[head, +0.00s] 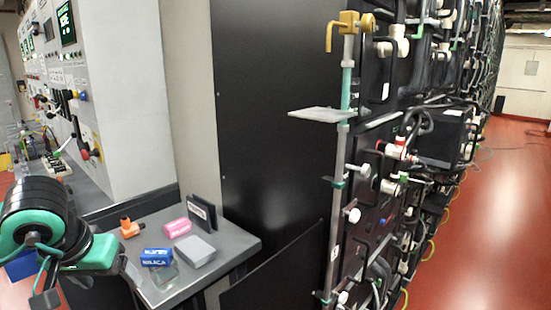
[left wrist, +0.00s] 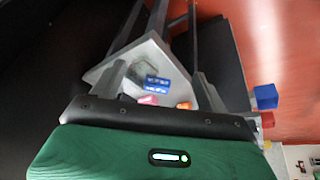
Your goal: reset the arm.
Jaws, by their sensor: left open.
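My left arm, black and teal, comes in from the left in the head view. Its open gripper (head: 92,270) is empty and hangs at the left end of the small grey table (head: 232,243), in front of it from this camera. My right arm and gripper are not in view.
The table holds a blue silica box (head: 156,257), a pink box (head: 177,228), a grey box (head: 194,251), an orange part (head: 129,228) and a dark upright holder (head: 202,212). A battery rack (head: 430,140) stands at right.

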